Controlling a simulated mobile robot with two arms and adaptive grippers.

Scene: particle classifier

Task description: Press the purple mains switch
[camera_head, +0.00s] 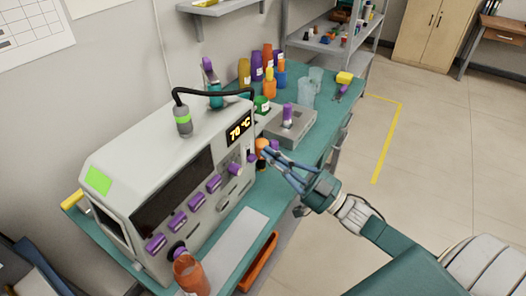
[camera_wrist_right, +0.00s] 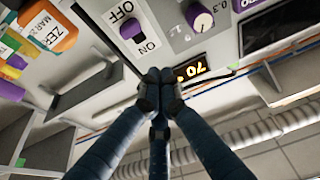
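The purple mains switch (camera_wrist_right: 131,29) sits on the machine's pale front panel between the words OFF and ON in the right wrist view. In the head view it is a small purple patch (camera_head: 252,157) at the right end of the panel, close to my fingertips. My right gripper (camera_head: 267,153) reaches in from the right. Its fingertips (camera_wrist_right: 160,82) are together with nothing seen between them. They appear below the switch in the wrist view; I cannot tell whether they touch the panel. My left gripper is not in view.
The white machine (camera_head: 135,138) stands on a teal table (camera_head: 326,120), with a 70 °C display (camera_head: 240,131) and a purple knob (camera_head: 235,170) near the switch. A grey box (camera_head: 290,130) and several bottles stand behind. An orange bottle (camera_head: 189,275) is in front.

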